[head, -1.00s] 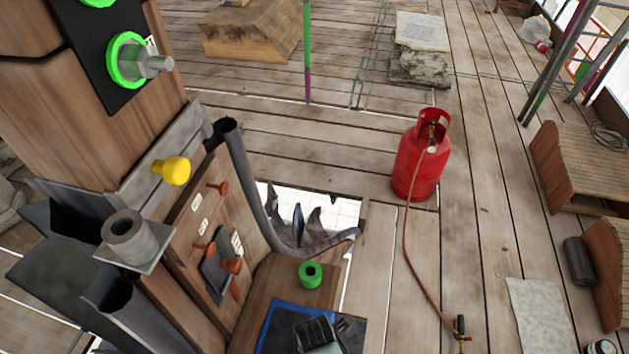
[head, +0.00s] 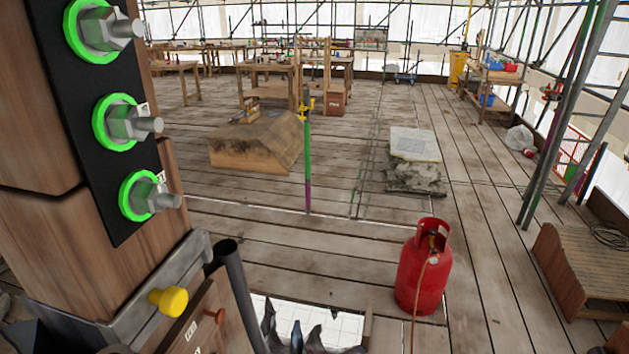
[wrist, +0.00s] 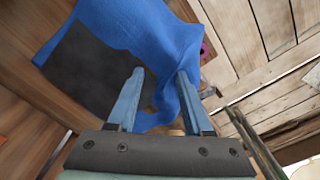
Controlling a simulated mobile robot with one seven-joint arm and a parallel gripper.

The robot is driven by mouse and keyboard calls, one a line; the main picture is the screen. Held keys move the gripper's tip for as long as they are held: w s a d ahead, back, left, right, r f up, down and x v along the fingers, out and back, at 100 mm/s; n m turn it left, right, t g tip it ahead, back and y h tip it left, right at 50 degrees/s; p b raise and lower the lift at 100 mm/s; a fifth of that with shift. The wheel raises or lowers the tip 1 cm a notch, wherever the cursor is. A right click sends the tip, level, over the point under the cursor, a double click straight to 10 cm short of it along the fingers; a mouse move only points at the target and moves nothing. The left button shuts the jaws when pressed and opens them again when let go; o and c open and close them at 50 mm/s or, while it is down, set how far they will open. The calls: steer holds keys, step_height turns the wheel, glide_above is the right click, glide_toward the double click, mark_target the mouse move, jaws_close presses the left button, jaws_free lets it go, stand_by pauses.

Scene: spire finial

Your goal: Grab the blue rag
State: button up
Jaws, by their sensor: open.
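The blue rag (wrist: 130,25) shows in the wrist view. It lies over a dark pad (wrist: 90,75) on a wooden surface, and a bunched fold of it runs down between my fingers. My gripper (wrist: 160,73) is open, with one finger on either side of that fold. The right finger overlaps the rag in the picture; whether it touches the cloth I cannot tell. Neither the rag nor my gripper is visible in the head view.
A wooden post with green-ringed bolts (head: 117,121) and a yellow knob (head: 169,300) stands close on the left. A broken gap (head: 335,322) opens in the floor. A red gas cylinder (head: 421,276) stands right of it. Open planks (head: 345,240) lie beyond.

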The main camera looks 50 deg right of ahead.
steer(key=shift+s, duration=0.1)
jaws_close()
stand_by(0.3)
step_height(320, 180, up, 12)
steer(key=p, duration=1.1)
